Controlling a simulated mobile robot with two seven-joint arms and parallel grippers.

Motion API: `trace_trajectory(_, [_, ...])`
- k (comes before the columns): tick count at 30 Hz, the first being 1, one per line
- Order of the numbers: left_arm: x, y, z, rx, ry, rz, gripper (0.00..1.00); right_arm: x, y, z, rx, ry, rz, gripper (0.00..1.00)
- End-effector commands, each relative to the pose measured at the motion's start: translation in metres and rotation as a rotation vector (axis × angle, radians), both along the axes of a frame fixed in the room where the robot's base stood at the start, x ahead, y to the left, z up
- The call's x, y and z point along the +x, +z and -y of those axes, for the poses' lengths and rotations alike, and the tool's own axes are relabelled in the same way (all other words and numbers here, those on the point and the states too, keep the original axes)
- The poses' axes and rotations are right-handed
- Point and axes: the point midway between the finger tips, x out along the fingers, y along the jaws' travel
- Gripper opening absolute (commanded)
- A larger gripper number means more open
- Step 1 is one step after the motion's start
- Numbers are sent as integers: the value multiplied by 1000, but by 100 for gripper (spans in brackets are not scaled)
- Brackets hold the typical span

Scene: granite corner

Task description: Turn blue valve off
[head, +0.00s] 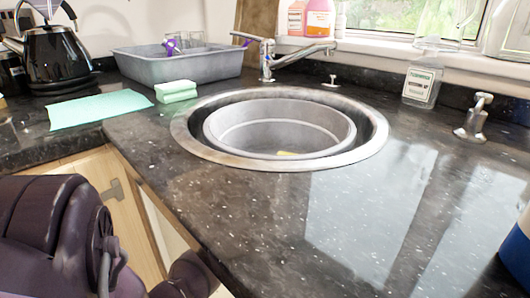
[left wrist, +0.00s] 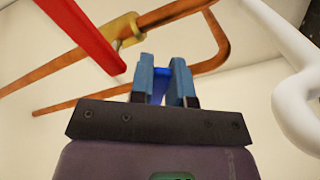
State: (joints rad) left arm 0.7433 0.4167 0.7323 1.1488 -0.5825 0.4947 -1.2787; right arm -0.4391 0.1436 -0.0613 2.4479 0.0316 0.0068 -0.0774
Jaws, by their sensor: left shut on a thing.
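My left gripper (left wrist: 163,70) shows in the left wrist view with its two blue fingers close together. It is shut on the blue valve (left wrist: 158,84), of which a small deep blue part shows between the fingers. The rest of the valve is hidden by the fingers and the gripper body, so its angle cannot be told. In the head view my left arm is at the lower left, in front of the cabinet below the counter, and its gripper is hidden. My right gripper is not in view.
In the left wrist view, copper pipes (left wrist: 182,15) with a brass fitting (left wrist: 128,43) and a red bar (left wrist: 85,35) lie close by. A white pipe (left wrist: 293,100) is at right. In the head view, the granite counter (head: 270,210) holds a sink (head: 185,130) and a grey basin (head: 175,72).

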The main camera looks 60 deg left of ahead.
Motion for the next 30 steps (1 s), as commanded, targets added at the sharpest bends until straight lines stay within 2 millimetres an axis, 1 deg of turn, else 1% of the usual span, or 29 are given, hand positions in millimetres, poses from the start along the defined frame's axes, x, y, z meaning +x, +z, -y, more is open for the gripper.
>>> trace_trajectory(3, [-1,-1,0,1,0,-2,0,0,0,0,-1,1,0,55])
trace_trajectory(4, [-1,-1,0,1,0,-2,20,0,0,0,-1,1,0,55])
trace_trajectory(8, [-1,-1,0,2,0,-2,40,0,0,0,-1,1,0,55])
trace_trajectory(9, [-1,-1,0,3,1,-2,43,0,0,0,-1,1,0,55])
trace_trajectory(20, [-1,-2,-1,4,3,-6,43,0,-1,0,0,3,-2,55])
trace_trajectory(23, [-1,-1,0,27,3,-12,43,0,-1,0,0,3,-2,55])
trace_trajectory(26, [-1,1,2,86,4,-25,43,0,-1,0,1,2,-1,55])
trace_trajectory(30, [1,7,7,230,3,-59,43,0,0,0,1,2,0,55])
